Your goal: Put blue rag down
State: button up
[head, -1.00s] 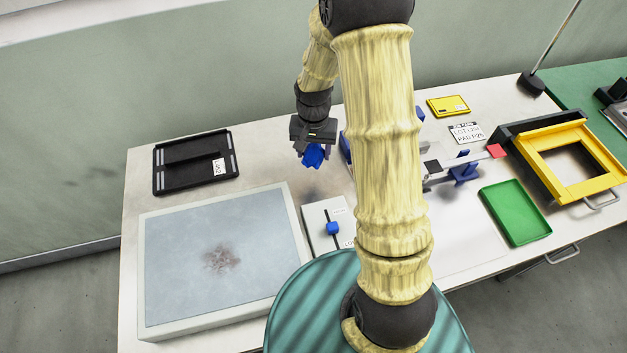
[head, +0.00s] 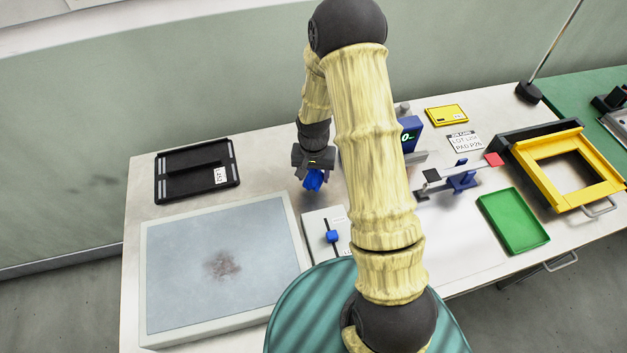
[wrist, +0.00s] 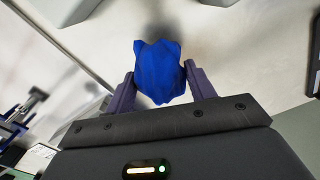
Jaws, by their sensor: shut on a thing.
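The blue rag (head: 313,180) is a crumpled bundle. My gripper (head: 314,178) is shut on it, over the table behind the slider box. In the wrist view the rag (wrist: 160,70) sits between the two purple fingers of my gripper (wrist: 160,88), with pale tabletop beyond it. I cannot tell whether the rag touches the table.
A grey-blue panel (head: 180,275) with a dark smudge lies at the front left. A black tray (head: 197,184) is behind it. A slider box (head: 318,218) with a blue knob stands just in front of my gripper. A green tray (head: 513,222) and yellow frame (head: 535,143) are right. Bare table lies left of my gripper.

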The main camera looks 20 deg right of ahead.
aim_at(314, 181)
jog(key=shift+f+p, duration=0.3)
jog(key=shift+f, duration=1.55)
